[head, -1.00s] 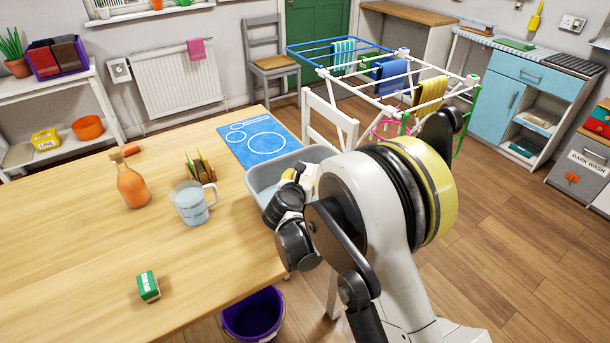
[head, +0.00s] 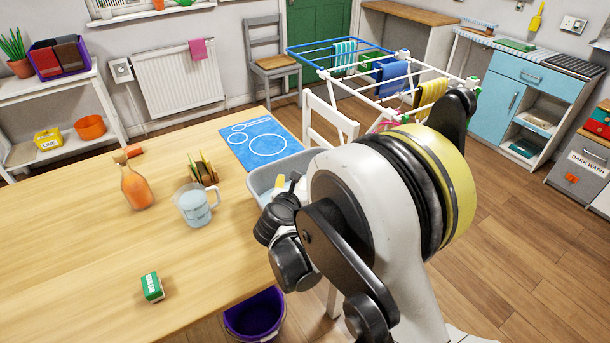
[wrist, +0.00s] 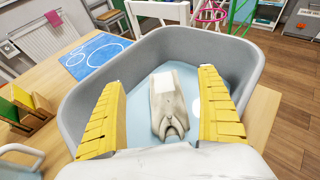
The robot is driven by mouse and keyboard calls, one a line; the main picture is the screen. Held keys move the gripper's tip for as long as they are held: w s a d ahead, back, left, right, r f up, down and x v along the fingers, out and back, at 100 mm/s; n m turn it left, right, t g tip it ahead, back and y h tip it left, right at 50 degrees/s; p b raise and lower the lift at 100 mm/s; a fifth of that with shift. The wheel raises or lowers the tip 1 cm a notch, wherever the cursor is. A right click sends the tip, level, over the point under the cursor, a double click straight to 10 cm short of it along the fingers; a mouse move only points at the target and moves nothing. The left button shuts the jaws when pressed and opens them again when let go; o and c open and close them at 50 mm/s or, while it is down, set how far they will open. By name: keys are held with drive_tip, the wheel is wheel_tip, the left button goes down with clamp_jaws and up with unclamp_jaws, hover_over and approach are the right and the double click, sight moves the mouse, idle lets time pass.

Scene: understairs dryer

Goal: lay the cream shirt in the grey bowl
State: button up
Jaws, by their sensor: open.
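The grey bowl (head: 257,182) stands at the right end of the wooden table, partly hidden by my arm. In the wrist view the bowl (wrist: 80,112) holds pale blue liquid. A folded cream cloth piece with a white patch, seemingly the cream shirt (wrist: 172,108), lies inside the bowl. My gripper (wrist: 162,78) is over the bowl, its two yellow fingers wide apart, one on each side of the cloth. A pale surface fills the bottom of the wrist view; I cannot tell what it is. In the head view one yellow fingertip shows; the shirt cannot be made out.
A measuring jug (head: 196,205), a rack of sponges (head: 203,170) and an orange bottle (head: 135,187) stand left of the bowl. A blue mat (head: 262,142) lies behind it. A green-and-white block (head: 152,287) lies at the front. A purple bucket (head: 255,315) is on the floor.

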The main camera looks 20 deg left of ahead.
drive_tip(key=p+v, duration=0.1)
drive_tip(key=v, duration=0.5)
drive_tip(key=d+r+m+g+h, duration=0.1)
drive_tip(key=d+r+m, duration=0.35)
drive_tip(key=d, duration=0.35)
drive_tip(key=s+d+r+m+g+h, duration=0.1)
drive_tip(key=d+r+m, duration=0.2)
drive_tip(key=d+m, duration=0.4)
drive_tip(key=d+r+m+g, duration=0.2)
drive_tip(key=d+r+m, duration=0.25)
drive_tip(key=d, duration=0.45)
drive_tip(key=s+d+m+g, duration=0.1)
drive_tip(key=s+d+m, duration=0.7)
drive_tip(key=s+m, duration=0.2)
drive_tip(key=s+d+r+m+g, duration=0.1)
drive_tip(key=s+d+m, duration=0.7)
drive_tip(key=s+m, duration=0.2)
drive_tip(key=shift+r+m+y, duration=0.2)
drive_tip(key=shift+m+y, duration=0.2)
drive_tip(key=shift+m, duration=0.1)
drive_tip(key=shift+s, duration=0.15)
